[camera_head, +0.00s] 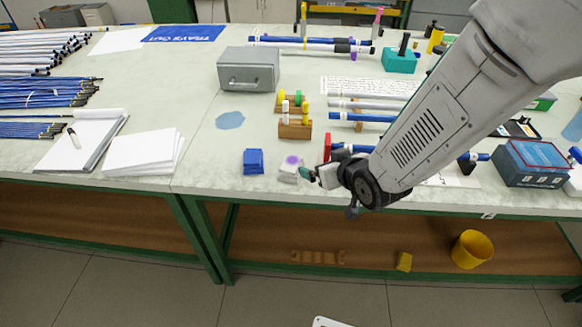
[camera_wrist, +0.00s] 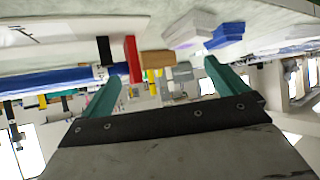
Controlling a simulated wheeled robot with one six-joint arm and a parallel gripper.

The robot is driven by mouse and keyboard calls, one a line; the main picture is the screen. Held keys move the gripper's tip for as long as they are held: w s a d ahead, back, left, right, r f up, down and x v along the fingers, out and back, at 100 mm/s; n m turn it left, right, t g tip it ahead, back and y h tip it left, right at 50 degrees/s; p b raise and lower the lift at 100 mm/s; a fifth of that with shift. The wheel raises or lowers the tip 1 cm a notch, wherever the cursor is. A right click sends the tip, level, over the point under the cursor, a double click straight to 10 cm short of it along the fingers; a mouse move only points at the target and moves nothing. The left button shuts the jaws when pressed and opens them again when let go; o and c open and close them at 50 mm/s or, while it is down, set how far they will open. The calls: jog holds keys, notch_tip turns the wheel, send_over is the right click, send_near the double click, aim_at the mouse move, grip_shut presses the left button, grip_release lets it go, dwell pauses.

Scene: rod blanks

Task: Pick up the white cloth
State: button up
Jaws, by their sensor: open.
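The white cloth (camera_head: 288,174) is a small folded stack with a purple patch on top, near the front edge of the table, right of a blue folded cloth (camera_head: 253,162). In the wrist view the white cloth (camera_wrist: 188,33) is at the top, beyond the fingertips, beside the blue one (camera_wrist: 226,35). My gripper (camera_head: 308,175) is just right of the white cloth, low at the table's front edge. In the wrist view its two teal fingers (camera_wrist: 163,72) are spread apart with nothing held between them. Whether a fingertip touches the cloth, I cannot tell.
A wooden block with coloured pegs (camera_head: 295,130) and a grey metal box (camera_head: 248,70) stand farther back. A paper stack (camera_head: 140,153) lies left. The table around the blue stain (camera_head: 230,120) is clear.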

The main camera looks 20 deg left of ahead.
aim_at(296, 169)
jog(key=shift+n+y, duration=0.4)
jog(key=shift+y, duration=0.4)
jog(key=a+f, duration=0.1)
jog(key=s+a+f, duration=0.1)
jog(key=a, duration=0.2)
jog(key=shift+s+f, duration=0.35)
jog(key=shift+f, duration=0.05)
jog(key=x, duration=0.7)
jog(key=shift+s+a+f, duration=0.1)
jog(key=shift+a+f, duration=0.05)
jog(key=shift+a, duration=0.15)
jog(key=c, duration=1.1)
